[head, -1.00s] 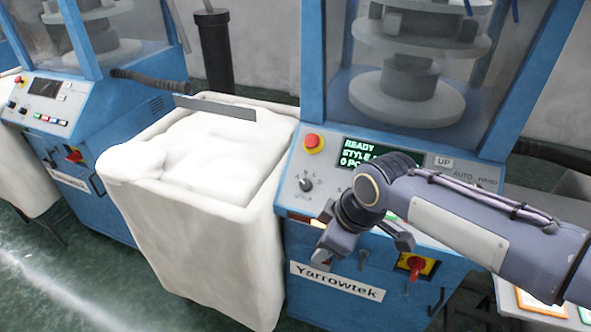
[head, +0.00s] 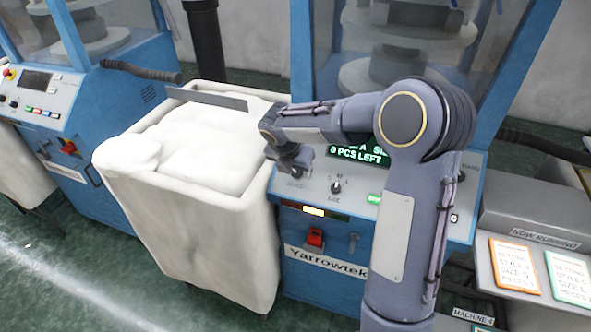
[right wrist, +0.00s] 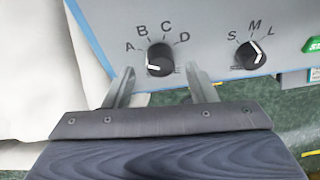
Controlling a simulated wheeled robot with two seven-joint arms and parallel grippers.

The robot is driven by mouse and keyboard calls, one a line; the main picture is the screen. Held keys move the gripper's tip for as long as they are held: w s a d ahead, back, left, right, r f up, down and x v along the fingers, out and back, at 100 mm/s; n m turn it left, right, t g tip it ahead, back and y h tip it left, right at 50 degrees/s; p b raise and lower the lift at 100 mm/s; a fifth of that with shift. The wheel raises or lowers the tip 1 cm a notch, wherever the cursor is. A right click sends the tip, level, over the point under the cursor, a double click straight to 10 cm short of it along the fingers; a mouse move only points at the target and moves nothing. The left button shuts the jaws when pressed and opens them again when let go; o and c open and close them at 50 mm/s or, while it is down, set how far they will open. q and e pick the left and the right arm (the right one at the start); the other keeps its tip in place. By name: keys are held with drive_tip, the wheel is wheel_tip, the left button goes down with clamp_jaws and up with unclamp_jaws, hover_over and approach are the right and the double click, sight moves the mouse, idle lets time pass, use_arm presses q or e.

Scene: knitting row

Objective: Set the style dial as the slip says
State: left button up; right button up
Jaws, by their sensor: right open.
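The black style dial (right wrist: 160,59) with letters A to D shows in the right wrist view. Its white mark sits at the lower left, on the A side; the exact setting is hard to tell. My right gripper (right wrist: 160,72) is open, its fingertips on either side of the dial's near edge; contact cannot be told. An orange-edged slip (head: 515,267) and a green-edged slip (head: 573,279) lie at the right. The green one seems to read style C; the orange one's letter is unclear. My left gripper is out of view.
The size dial (right wrist: 251,54) is just right of the style dial. The display (head: 357,154) is partly hidden by my arm and shows 0 PCS LEFT. A white fabric-filled bin (head: 190,225) stands left of the panel. A red switch (head: 315,238) is below.

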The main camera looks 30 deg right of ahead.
drive_tip(key=shift+x, duration=0.8)
drive_tip(key=c, duration=1)
drive_tip(key=shift+o, duration=0.2)
